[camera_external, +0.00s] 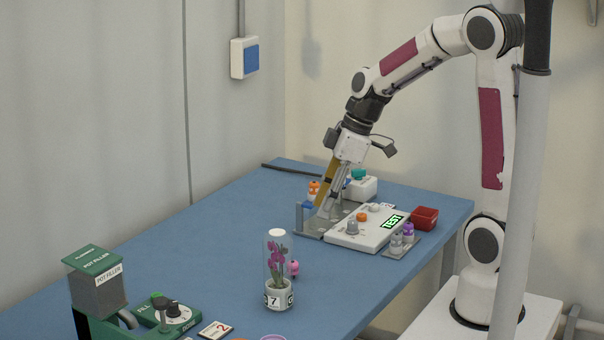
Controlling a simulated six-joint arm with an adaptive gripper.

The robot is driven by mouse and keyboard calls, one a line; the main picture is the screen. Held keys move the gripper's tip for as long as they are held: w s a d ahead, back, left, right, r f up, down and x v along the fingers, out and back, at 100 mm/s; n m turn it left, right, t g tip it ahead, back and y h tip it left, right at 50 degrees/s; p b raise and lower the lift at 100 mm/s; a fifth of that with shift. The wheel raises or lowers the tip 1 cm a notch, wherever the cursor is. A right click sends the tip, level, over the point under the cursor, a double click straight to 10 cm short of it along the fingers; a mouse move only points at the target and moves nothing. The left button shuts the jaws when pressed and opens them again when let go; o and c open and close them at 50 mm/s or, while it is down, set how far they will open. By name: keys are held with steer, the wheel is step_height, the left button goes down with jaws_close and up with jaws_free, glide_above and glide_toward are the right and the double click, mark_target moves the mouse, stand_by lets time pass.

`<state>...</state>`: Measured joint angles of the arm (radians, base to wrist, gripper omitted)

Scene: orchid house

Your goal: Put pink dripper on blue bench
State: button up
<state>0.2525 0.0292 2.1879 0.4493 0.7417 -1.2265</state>
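A small pink item (294,268), which looks like the pink dripper, stands on the blue bench (225,245), just right of a clear orchid dome that may hide part of it. My gripper (324,208) points down at the far part of the bench, by the left end of a white device and well behind the pink item. Its fingertips are low among small bottles and a grey metal holder. I cannot make out whether the fingers are apart or hold anything.
The orchid dome (277,262) stands in a pot marked 7. A white device with a green display (368,229), a red bin (424,217) and purple-capped bottles (408,231) stand at right. A green pot filler (97,285) is front left. The bench's middle left is clear.

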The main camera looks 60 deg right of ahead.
steer(key=s+a+r+m+t+h, duration=0.1)
steer(key=s+r+m, duration=0.2)
steer(key=s, duration=0.6)
steer(key=s+a+r+m+t+h, duration=0.1)
steer(key=s+r+m, duration=0.3)
steer(key=s, duration=0.5)
steer(key=shift+s+a+r+m+h, duration=0.2)
steer(key=shift+a+r+m+h, duration=0.15)
steer(key=shift+r, duration=0.35)
